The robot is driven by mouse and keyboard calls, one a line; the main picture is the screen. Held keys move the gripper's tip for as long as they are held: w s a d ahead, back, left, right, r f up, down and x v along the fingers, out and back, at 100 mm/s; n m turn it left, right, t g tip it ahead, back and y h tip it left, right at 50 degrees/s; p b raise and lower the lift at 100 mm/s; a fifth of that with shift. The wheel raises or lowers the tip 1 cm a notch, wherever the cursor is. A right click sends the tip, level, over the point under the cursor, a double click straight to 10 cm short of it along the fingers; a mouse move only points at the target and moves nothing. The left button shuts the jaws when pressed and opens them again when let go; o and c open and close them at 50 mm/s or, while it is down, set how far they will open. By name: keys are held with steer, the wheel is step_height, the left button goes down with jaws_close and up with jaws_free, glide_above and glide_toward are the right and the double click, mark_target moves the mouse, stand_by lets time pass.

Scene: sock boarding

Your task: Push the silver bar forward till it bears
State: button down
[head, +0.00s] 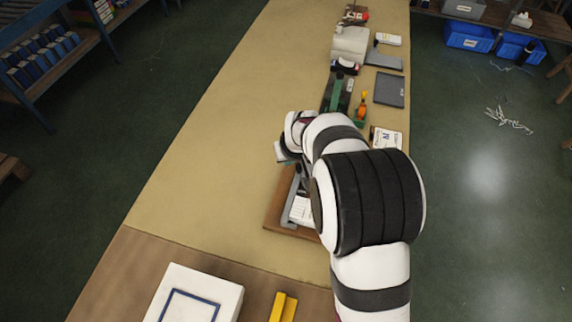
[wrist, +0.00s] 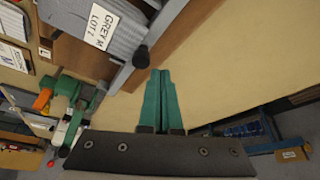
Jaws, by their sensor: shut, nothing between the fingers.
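The silver bar (wrist: 167,17) runs slantwise in the wrist view, with a black knob (wrist: 141,58) on its side. It lies along the edge of a grey ribbed stack (wrist: 70,14) labelled "GREY M LOT 2". In the head view the bar (head: 290,205) shows as a thin grey strip on a brown wooden base (head: 272,216), partly hidden by my arm. My gripper (wrist: 160,73) has green fingers, shut together and empty. Their tips are close to the knob and bar; I cannot tell whether they touch. The fingertips are hidden in the head view.
Beyond the base lie a green-and-black device (head: 338,92), an orange-topped item (head: 363,103) and dark grey flat boards (head: 389,89). A white box with a blue outline (head: 195,297) and a yellow block (head: 283,306) are in front. The tan table (head: 215,130) is clear on the left.

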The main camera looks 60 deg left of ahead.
step_height(320, 180, up, 7)
stand_by(0.5)
steer(key=w+d+r+m+h, duration=0.1)
steer(key=w+d+r+m, duration=0.2)
steer(key=d, duration=0.7)
steer(key=w+d+r+m, duration=0.3)
steer(key=d+m, duration=0.1)
steer(key=d, duration=0.5)
steer(key=w+d+r+m+h, duration=0.1)
steer(key=w+d+r+m, duration=0.2)
steer(key=d, duration=0.7)
steer(key=s+d+f+m+g, duration=0.1)
steer(key=s+d+m, duration=0.9)
steer(key=s+d, duration=0.5)
steer(key=d, duration=0.3)
steer(key=shift+s+m+h, duration=0.3)
steer(key=shift+s, duration=0.05)
steer(key=shift+d, duration=0.1)
